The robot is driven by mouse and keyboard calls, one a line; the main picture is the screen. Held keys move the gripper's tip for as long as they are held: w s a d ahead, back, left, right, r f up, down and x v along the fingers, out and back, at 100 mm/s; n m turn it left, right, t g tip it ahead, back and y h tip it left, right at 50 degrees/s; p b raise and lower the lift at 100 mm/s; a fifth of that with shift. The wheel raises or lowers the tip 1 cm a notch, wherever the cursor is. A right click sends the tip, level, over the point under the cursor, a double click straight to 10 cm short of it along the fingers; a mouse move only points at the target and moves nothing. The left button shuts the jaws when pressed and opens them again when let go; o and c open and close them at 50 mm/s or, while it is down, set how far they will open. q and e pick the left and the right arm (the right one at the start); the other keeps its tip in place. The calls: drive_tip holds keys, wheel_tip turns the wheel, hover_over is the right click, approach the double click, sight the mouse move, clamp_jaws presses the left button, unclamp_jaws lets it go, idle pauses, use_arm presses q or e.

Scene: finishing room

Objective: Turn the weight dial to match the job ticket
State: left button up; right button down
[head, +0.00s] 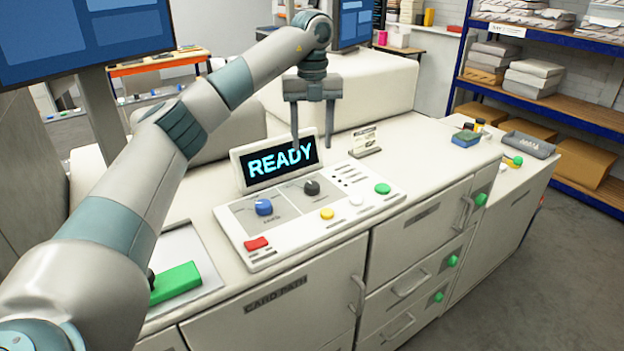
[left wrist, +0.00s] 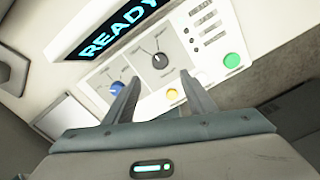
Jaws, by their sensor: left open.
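The control panel (head: 360,208) carries a blue dial (head: 264,207) and a black dial (head: 312,187), each on its own grey field. Their labels are too small to read, so I cannot tell which is the weight dial. A small printed card (head: 364,141), possibly the job ticket, stands behind the panel; its text is unreadable. My left gripper (head: 312,138) is open and empty above the back of the panel, pointing down. In the left wrist view, the black dial (left wrist: 160,59) shows beyond and between the open fingers (left wrist: 160,97), apart from them. The blue dial (left wrist: 116,88) is by the left finger.
The screen (head: 281,160) behind the dials reads READY. Red (head: 256,243), yellow (head: 327,213), white and green (head: 382,188) buttons sit near the dials. A green block (head: 175,283) lies at the left. A grey tray (head: 528,144) and small items stand at the right.

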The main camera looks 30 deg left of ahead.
sight(312, 184)
use_arm(q)
wheel_tip(312, 184, down, 12)
drive_tip(key=p, duration=0.3)
drive_tip(key=shift+c, duration=0.4)
drive_tip(key=c, duration=1)
